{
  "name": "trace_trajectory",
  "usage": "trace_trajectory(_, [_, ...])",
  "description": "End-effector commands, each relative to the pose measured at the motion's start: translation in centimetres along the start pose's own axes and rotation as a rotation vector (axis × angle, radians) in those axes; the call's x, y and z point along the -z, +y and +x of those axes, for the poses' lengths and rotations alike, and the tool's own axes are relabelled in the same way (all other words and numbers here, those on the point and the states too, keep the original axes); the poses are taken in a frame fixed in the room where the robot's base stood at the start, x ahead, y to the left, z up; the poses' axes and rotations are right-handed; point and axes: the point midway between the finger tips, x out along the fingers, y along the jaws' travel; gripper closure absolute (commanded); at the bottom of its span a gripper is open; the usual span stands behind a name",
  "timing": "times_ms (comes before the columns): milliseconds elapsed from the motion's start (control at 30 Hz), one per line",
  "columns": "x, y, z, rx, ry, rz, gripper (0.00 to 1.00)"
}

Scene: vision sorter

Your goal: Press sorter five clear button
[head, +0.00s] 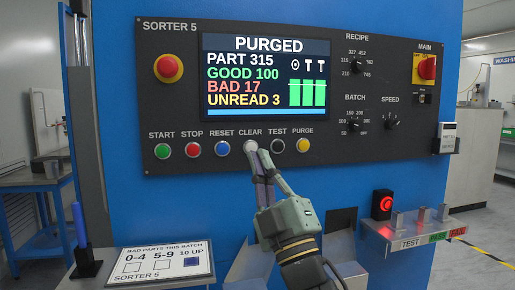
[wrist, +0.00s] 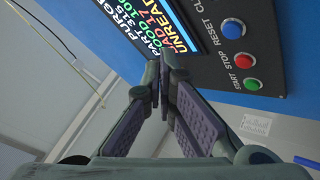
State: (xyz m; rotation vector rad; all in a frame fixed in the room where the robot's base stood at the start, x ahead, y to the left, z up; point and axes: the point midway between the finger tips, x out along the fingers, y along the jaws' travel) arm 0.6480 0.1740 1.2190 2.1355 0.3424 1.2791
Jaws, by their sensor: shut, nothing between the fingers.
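The sorter 5 panel (head: 220,128) is a black plate on a blue cabinet. Its white-grey clear button (head: 251,147) sits in the lower row, between the blue reset button (head: 222,149) and the black test button (head: 277,146). My gripper (head: 258,155) is shut and empty, with its fingertips at or just below the clear button; I cannot tell whether they touch it. The screen (head: 265,75) reads PURGED, part 315, good 100, bad 17, unread 3.
Start (head: 162,151), stop (head: 193,149) and purge (head: 303,145) buttons share the row. A red emergency button (head: 168,68) is upper left. A batch card (head: 165,262) lies lower left. A red lamp (head: 382,204) and a test-piece shelf (head: 420,228) stand lower right.

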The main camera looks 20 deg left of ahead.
Motion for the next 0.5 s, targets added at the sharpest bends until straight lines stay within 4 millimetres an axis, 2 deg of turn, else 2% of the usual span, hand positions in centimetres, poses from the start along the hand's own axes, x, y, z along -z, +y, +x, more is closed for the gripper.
trace_trajectory(267, [0.0,-0.1,0.2,0.0,0.001,0.002,1.0])
trace_trajectory(500, [-1.1,-1.2,1.8,0.002,-0.001,0.006,1.0])
